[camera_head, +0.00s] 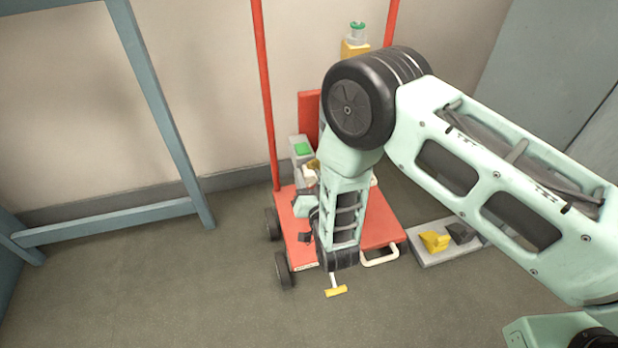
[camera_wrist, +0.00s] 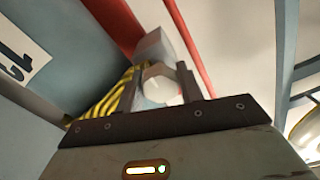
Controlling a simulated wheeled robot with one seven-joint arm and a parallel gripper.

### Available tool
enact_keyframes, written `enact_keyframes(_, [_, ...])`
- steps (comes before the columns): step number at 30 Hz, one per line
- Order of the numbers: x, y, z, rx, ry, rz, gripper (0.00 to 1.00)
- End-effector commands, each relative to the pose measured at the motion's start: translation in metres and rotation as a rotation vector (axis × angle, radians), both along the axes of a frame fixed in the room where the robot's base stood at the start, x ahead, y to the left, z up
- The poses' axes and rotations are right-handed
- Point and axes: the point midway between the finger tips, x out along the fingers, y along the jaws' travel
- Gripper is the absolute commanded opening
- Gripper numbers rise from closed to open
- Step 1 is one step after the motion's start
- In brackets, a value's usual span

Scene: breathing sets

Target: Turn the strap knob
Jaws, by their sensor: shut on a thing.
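A pale, faceted knob (camera_wrist: 160,82), which looks like the strap knob, sits in front of a grey block (camera_wrist: 154,46) in the wrist view. My gripper (camera_wrist: 160,88) is shut on this knob, with one dark finger on each side of it. In the head view my forearm hangs over a red cart (camera_head: 380,232) and hides the knob and most of my gripper. The strap itself cannot be made out.
A yellow T-shaped handle (camera_head: 336,291) shows at the cart's front. A grey tray (camera_head: 432,258) with yellow and dark pieces lies right. The floor at left is clear.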

Motion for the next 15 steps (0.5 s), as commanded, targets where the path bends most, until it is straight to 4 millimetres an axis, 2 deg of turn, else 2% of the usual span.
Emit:
enact_keyframes(10, [-0.0003, -0.0003, -0.0016, 0.0, 0.004, 0.0, 0.14])
enact_keyframes(11, [-0.0004, -0.0002, -0.0016, 0.0, 0.004, 0.0, 0.42])
enact_keyframes(12, [-0.0003, -0.0003, -0.0016, 0.0, 0.004, 0.0, 0.46])
enact_keyframes(15, [-0.0003, -0.0002, -0.0012, 0.0, 0.003, 0.0, 0.46])
